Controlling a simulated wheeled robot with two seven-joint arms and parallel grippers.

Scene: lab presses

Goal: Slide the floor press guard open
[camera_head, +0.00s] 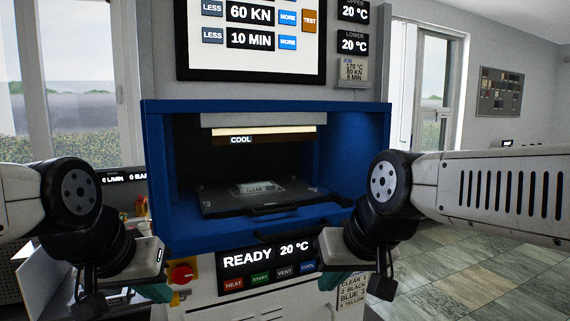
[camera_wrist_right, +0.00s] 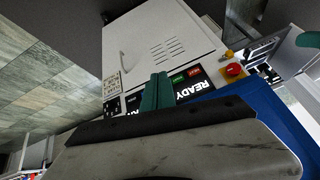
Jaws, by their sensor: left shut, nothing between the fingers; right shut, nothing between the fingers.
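The floor press (camera_head: 156,180) has a blue housing with a front opening. Inside I see a dark upper block marked COOL and a dark plate (camera_head: 225,205) with a label reading CLEAR. A dark handle bar (camera_head: 290,232) runs along the lower front edge of the opening. I cannot tell whether a clear guard panel covers the opening. My left gripper (camera_head: 152,291) is shut and empty, low in front of the press's left side. My right gripper (camera_head: 335,281) is shut and empty, low in front of its right side; its teal fingers (camera_wrist_right: 157,92) show together in the right wrist view.
Below the opening is a READY display (camera_head: 255,257) with several buttons, beside a red stop button (camera_head: 181,274). A large control screen (camera_head: 250,40) hangs above the press. The white lower cabinet (camera_wrist_right: 165,40) shows in the right wrist view. Tiled floor (camera_head: 470,270) lies clear at right.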

